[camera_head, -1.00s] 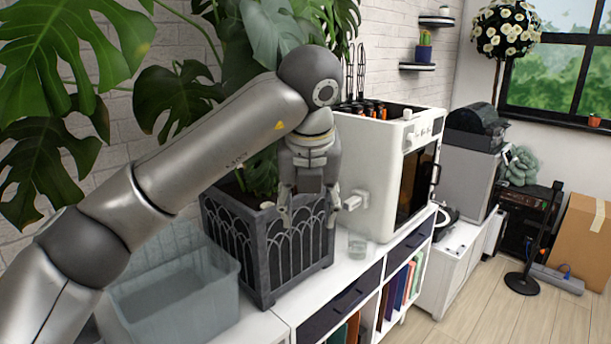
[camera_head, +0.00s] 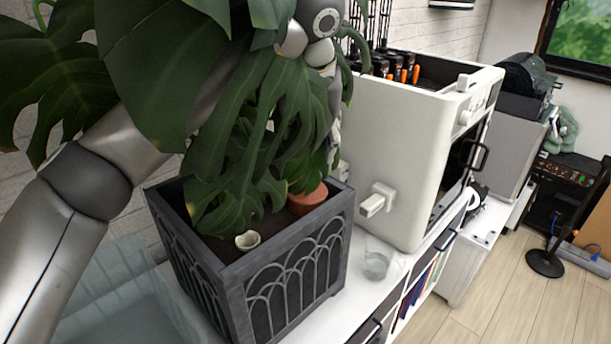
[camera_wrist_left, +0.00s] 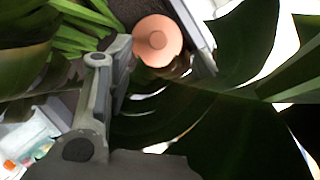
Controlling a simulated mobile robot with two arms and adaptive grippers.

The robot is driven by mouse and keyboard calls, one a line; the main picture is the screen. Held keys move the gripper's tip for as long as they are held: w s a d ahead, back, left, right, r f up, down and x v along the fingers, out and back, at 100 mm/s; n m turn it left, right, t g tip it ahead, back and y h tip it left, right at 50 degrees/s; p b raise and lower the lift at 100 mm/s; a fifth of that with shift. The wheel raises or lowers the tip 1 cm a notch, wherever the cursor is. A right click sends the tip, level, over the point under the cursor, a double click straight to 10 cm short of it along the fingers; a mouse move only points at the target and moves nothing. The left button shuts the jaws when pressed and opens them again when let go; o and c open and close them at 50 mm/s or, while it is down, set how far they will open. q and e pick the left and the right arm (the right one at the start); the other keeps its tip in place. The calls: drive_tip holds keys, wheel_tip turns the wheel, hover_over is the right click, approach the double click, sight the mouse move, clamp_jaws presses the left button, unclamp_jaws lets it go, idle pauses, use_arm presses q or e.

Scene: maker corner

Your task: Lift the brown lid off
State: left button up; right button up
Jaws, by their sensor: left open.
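The brown lid (camera_head: 307,199) shows as a terracotta round piece inside the dark planter (camera_head: 295,285), at its right back corner, partly covered by leaves. In the left wrist view the lid (camera_wrist_left: 157,41) is a round disc with a small knob in its middle. What lies under it cannot be made out. My left gripper (camera_wrist_left: 118,62) is open, with a finger just left of the lid and apart from it in the picture. Leaves hide most of this gripper in the head view and part of it in the wrist view. My right gripper is not in view.
Large monstera leaves (camera_head: 160,75) hang over the planter and my arm. A small pale cup (camera_head: 247,240) sits in the planter. A white machine (camera_head: 400,150) stands close on the right, with a glass (camera_head: 376,265) before it. A clear bin (camera_head: 120,300) is at left.

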sight(307, 178)
use_arm(q)
drive_tip(key=f, duration=0.3)
drive_tip(key=shift+w+d+f+p, duration=0.1)
drive_tip(key=shift+w+d+p, duration=0.15)
drive_tip(key=shift+p, duration=0.15)
drive_tip(key=shift+w+a+f, duration=0.15)
drive_tip(key=shift+w+f, duration=0.1)
drive_tip(key=shift+f, duration=0.05)
drive_tip(key=f, duration=0.1)
drive_tip(key=w+p, duration=0.1)
drive_tip(key=f+p, duration=0.1)
drive_tip(key=shift+w+a+f, duration=0.25)
drive_tip(key=shift+w+f, duration=0.05)
drive_tip(key=shift+w, duration=0.05)
drive_tip(key=shift+x, duration=1)
drive_tip(key=shift+f, duration=0.15)
drive_tip(key=shift+c, duration=0.9)
drive_tip(key=c, duration=0.7)
drive_tip(key=shift+c, duration=1)
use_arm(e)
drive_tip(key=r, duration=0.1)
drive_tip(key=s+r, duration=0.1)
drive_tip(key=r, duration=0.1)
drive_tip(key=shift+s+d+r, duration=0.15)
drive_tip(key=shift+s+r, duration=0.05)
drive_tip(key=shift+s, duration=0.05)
